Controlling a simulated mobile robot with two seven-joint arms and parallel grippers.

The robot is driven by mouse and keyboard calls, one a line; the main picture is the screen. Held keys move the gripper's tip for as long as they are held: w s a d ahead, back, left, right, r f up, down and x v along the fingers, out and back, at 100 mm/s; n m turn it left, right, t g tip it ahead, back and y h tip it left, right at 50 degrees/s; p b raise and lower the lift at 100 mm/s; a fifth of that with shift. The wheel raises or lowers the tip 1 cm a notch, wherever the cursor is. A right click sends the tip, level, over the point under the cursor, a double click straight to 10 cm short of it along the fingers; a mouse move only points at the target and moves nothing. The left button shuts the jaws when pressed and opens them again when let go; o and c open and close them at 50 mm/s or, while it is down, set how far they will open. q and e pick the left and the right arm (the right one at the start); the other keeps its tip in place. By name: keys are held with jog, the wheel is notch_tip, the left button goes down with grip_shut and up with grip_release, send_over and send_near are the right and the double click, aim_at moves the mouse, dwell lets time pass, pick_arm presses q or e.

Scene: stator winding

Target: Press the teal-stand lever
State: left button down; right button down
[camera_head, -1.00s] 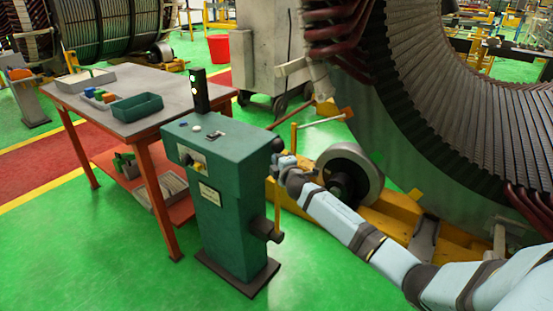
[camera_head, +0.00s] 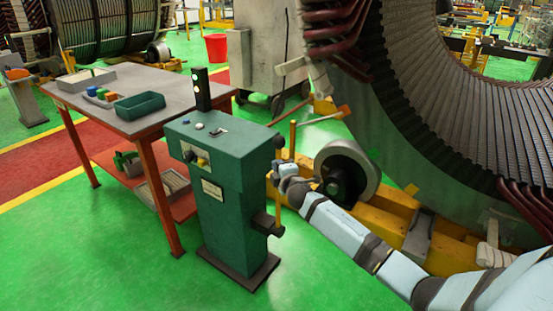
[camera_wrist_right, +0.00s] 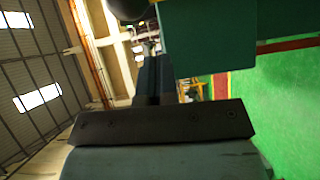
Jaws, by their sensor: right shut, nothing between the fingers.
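The teal stand (camera_head: 226,200) stands upright on a dark base plate right of the workbench. Its lever (camera_head: 277,215) runs along the stand's right side, from a dark hub (camera_head: 262,222) low down up towards a black knob (camera_head: 279,141). My right gripper (camera_head: 275,174) is shut and empty, beside the stand's right side just below the knob. I cannot tell if it touches the lever. In the right wrist view my shut fingers (camera_wrist_right: 150,75) point up the picture, with the teal stand (camera_wrist_right: 215,40) at upper right and a dark round knob (camera_wrist_right: 126,8) ahead. My left gripper is out of view.
A workbench (camera_head: 75,98) with a green tray (camera_head: 138,106) stands left of the stand. The large stator (camera_head: 425,165) and its yellow cradle with a roller (camera_head: 347,172) lie close behind and right of my right arm. Green floor in front is clear.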

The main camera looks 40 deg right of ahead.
jog(key=v, duration=0.6)
jog(key=shift+s+f, duration=0.2)
jog(key=shift+f, duration=0.05)
